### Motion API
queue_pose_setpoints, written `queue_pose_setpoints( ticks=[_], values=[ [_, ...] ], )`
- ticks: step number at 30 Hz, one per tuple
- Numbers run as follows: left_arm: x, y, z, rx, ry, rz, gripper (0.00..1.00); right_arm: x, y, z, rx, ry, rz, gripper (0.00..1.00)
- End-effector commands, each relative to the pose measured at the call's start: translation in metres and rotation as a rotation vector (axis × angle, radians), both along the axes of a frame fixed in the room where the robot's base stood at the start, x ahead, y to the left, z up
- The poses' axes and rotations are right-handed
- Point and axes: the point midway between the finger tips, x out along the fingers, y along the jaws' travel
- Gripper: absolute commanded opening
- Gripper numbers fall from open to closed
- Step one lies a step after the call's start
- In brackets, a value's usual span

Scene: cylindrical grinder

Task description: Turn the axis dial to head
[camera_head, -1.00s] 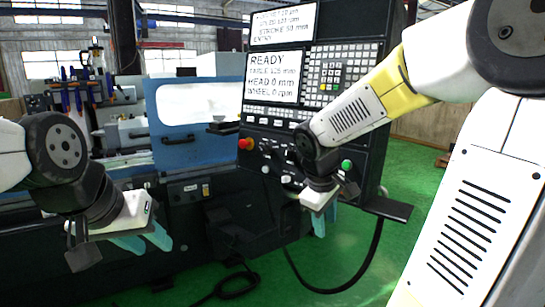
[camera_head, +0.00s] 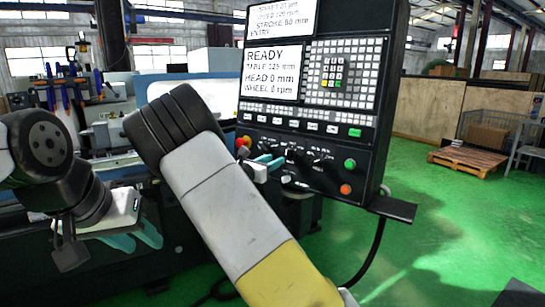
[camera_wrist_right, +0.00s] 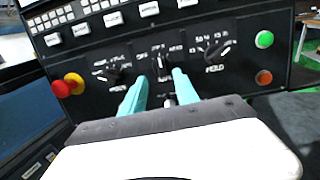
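The black control panel (camera_head: 300,135) carries a row of three dark rotary dials. In the right wrist view these are a left dial (camera_wrist_right: 114,73), a middle dial (camera_wrist_right: 163,72) and a right dial (camera_wrist_right: 214,54). Their lettering is too blurred to read surely. My right gripper (camera_wrist_right: 161,76) is open, its two teal fingers on either side of the middle dial; I cannot tell whether they touch it. The right gripper (camera_head: 269,164) also shows at the panel in the head view, partly behind my arm. My left gripper (camera_head: 143,243) hangs open and empty at lower left.
The screen (camera_head: 271,72) reads READY, HEAD 0 mm, WHEEL 0 rpm. A red knob (camera_wrist_right: 66,86) lies left of the dials; a green button (camera_wrist_right: 264,39) and an orange-red button (camera_wrist_right: 264,77) lie right. A shelf (camera_head: 392,208) juts from the panel.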

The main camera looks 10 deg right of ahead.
Motion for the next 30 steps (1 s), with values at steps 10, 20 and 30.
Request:
queue_pose_setpoints(
  ticks=[10, 20, 30],
  values=[
    [0.000, 0.000, 0.000, 0.000, 0.000, 0.000, 0.36, 0.036, -0.042, -0.001, 0.004, -0.001, -0.005, 0.36],
    [0.000, 0.000, 0.000, 0.000, 0.000, 0.000, 0.36, 0.045, -0.052, -0.001, 0.004, 0.000, -0.003, 0.36],
    [0.000, 0.000, 0.000, 0.000, 0.000, 0.000, 0.36, 0.044, -0.051, -0.001, 0.006, 0.000, -0.004, 0.00]
  ],
)
